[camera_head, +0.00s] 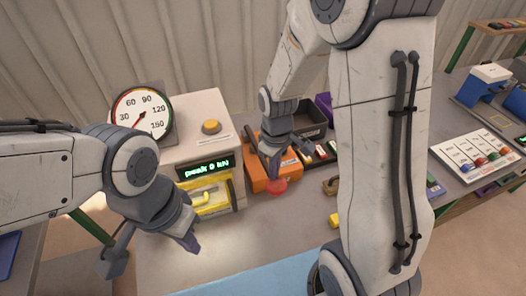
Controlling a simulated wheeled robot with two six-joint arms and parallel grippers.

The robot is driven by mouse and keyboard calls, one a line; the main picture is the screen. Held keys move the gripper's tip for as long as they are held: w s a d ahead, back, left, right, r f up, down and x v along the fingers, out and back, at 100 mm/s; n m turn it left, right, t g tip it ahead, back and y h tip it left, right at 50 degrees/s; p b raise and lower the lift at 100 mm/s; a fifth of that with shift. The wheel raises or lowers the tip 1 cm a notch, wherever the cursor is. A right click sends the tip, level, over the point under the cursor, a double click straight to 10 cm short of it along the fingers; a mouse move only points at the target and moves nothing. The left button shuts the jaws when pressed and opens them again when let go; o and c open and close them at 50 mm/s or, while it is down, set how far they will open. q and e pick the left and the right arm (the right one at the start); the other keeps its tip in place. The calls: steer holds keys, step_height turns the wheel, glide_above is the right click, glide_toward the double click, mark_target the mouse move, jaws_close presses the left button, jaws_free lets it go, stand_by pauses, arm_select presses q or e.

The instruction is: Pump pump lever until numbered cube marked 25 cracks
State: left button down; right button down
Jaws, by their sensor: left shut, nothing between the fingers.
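The press (200,110) stands left of centre. Its round gauge (143,113) has the needle at the low end, and its green display (206,167) reads "peak 0 kN". A yellow framed opening or guard (208,197) is on its front. No cube marked 25 can be made out. A grey post with a block-like foot (113,264), possibly the pump lever, is partly behind my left arm. My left gripper (192,243) is shut and empty, in front of the press. My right gripper (273,172) points down at a red round knob (277,187) by an orange box; contact is unclear.
The orange box (258,178) stands right of the press, with a dark tray (309,121) behind it. A small yellow block (334,220) lies near my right arm, which hides much of the bench. A white panel with coloured knobs (473,151) is at right. A blue mat (255,281) lies in front.

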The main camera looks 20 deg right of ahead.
step_height(320, 180, down, 2)
steer(key=shift+f+b, duration=0.1)
steer(key=shift+b, duration=0.45)
steer(key=shift+r, duration=0.4)
steer(key=shift+p, duration=0.3)
step_height(320, 180, up, 13)
steer(key=p, duration=1.2)
steer(key=shift+r, duration=0.2)
